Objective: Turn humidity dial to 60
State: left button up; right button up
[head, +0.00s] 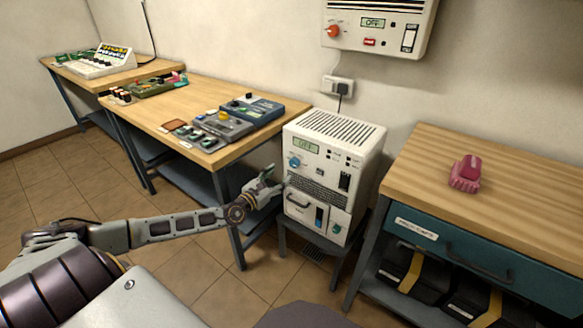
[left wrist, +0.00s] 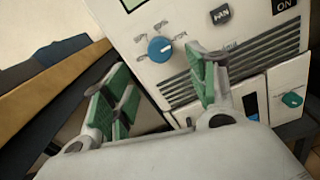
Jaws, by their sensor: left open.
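The white humidity unit (head: 318,165) stands on a low dark stand between the two benches. Its blue dial (head: 295,162) is on the upper left of the front panel, below a small display that reads OFF. In the left wrist view the blue dial (left wrist: 160,49) shows beyond my fingers, with small marks around it that I cannot read. My left gripper (head: 268,181) is open and empty, just left of the unit and a little below the dial. In the left wrist view its green-padded fingers (left wrist: 160,95) are spread, apart from the dial. My right gripper is not in view.
A wall unit with a red knob (head: 333,31) hangs above. A wooden bench (head: 150,105) with devices stands left. Another bench (head: 430,165) with a pink object (head: 466,173) and a teal drawer (head: 470,255) stands right. A green knob (left wrist: 292,99) sits low on the unit.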

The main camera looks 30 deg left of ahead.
aim_at(292, 165)
pick_arm(q)
jog(key=shift+w+d+b, duration=0.15)
jog(key=shift+w+b, duration=0.2)
jog(key=shift+w, duration=1.95)
jog(key=shift+w+d, duration=0.1)
jog(key=shift+w, duration=1.65)
jog(key=shift+w+d, duration=0.1)
jog(key=shift+w, duration=0.25)
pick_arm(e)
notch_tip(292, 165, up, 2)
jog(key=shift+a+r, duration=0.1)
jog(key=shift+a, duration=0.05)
pick_arm(q)
jog(key=shift+c, duration=0.3)
jog(key=shift+b, duration=0.3)
jog(key=c, duration=1)
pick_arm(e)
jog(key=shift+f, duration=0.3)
